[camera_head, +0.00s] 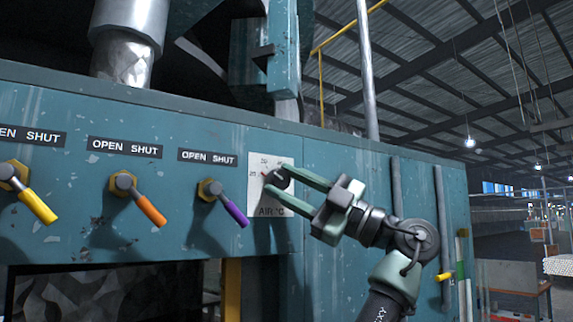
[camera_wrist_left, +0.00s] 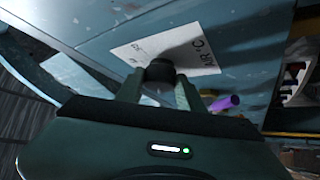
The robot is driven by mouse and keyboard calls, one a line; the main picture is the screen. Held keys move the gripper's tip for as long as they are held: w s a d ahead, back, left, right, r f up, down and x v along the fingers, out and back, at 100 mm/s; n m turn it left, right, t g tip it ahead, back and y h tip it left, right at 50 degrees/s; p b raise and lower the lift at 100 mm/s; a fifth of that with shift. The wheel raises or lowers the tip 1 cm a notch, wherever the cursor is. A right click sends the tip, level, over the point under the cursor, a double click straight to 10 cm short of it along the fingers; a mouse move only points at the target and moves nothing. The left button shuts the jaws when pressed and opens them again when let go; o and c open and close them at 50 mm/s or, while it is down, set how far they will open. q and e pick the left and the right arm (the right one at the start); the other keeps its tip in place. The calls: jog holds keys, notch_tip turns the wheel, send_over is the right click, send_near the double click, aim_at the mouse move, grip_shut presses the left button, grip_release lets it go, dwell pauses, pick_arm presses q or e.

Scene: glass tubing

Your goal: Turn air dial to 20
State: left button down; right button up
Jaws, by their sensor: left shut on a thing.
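The air dial is a small dark knob (camera_head: 280,177) on a white plate (camera_head: 257,199) marked "AIR °C", on the teal panel. My left gripper (camera_head: 276,180) reaches it from the right, with its two fingers shut on the knob. In the left wrist view the dark round knob (camera_wrist_left: 160,70) sits between the fingertips, against the white plate (camera_wrist_left: 190,40). A small red mark shows at the knob's left side in the head view. The scale numbers are small and partly covered, so I cannot read the setting surely. My right gripper is not in view.
Left of the plate, a purple lever (camera_head: 234,212), an orange lever (camera_head: 150,209) and a yellow lever (camera_head: 38,207) stick out under "OPEN SHUT" labels. Vertical bars (camera_head: 438,210) stand on the panel's right. The hall is open at far right.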

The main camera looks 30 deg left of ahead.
pick_arm(q)
jog(key=shift+r+n+g+h+p, duration=0.15)
jog(key=shift+n+h+p, duration=0.2)
jog(key=shift+n, duration=0.35)
jog(key=shift+r+n+g+h+p, duration=0.2)
jog(key=shift+n+h, duration=0.25)
jog(key=shift+n, duration=0.25)
jog(key=shift+f+h, duration=0.1)
jog(key=shift+h, duration=0.2)
jog(key=c, duration=0.9)
grip_release()
jog(key=shift+w, duration=0.1)
jog(key=shift+f, duration=0.1)
